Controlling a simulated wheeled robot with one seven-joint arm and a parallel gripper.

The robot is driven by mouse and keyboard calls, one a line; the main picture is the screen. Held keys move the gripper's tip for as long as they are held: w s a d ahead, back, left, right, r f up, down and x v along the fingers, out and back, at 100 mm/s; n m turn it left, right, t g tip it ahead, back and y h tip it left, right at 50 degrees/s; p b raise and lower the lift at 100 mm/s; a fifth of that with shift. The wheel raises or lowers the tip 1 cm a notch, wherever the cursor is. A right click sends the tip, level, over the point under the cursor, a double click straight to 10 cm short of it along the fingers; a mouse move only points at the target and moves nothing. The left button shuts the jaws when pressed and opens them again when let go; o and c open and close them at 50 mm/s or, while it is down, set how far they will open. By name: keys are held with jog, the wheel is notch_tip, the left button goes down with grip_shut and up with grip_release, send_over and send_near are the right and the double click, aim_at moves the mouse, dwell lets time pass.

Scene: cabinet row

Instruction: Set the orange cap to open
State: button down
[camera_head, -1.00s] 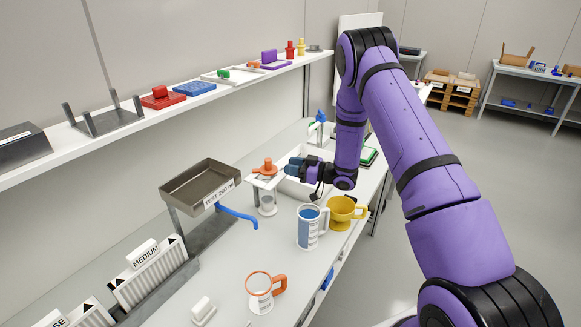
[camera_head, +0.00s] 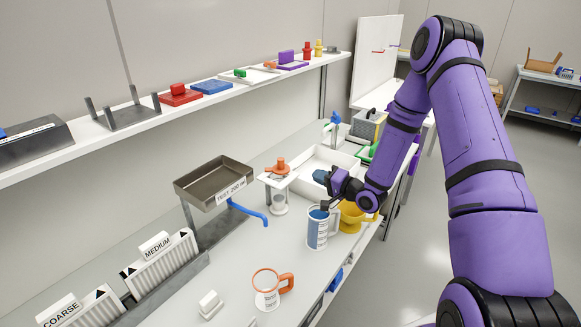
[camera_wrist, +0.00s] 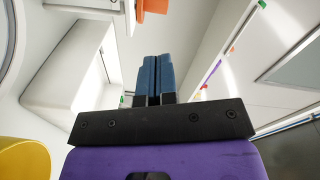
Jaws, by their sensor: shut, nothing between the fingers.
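The orange cap (camera_head: 277,169) sits on top of a small white stand with a clear cylinder (camera_head: 279,203) under it, beside the grey tray. It has an upright knob; whether it is set open is too small to tell. My gripper (camera_head: 320,176) is just right of the cap, apart from it, with its blue fingers pointing toward it. In the wrist view my gripper (camera_wrist: 153,58) has its two fingers together and empty. An orange piece (camera_wrist: 154,6), probably the cap, shows beyond the fingertips at the top edge.
A blue-filled mug (camera_head: 319,229) and a yellow cup (camera_head: 352,217) stand below my gripper. A white bin (camera_head: 338,158) is behind it. A grey tray (camera_head: 214,183) with a blue spout stands left.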

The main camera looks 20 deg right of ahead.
aim_at(290, 172)
jog(key=w+a+m, duration=0.1)
jog(key=w+a, duration=0.1)
jog(key=w, duration=0.1)
jog(key=w+a+m, duration=0.1)
jog(key=w+a, duration=0.1)
jog(key=w, duration=0.1)
jog(key=w+a+m, duration=0.2)
jog(key=w+a, duration=0.1)
jog(key=w, duration=0.1)
jog(key=shift+f+t, duration=0.3)
dwell(0.4)
jog(key=shift+w+d+n+g+y, duration=0.2)
jog(key=shift+w+n+g+y, duration=0.25)
jog(key=shift+n+g+y, duration=0.35)
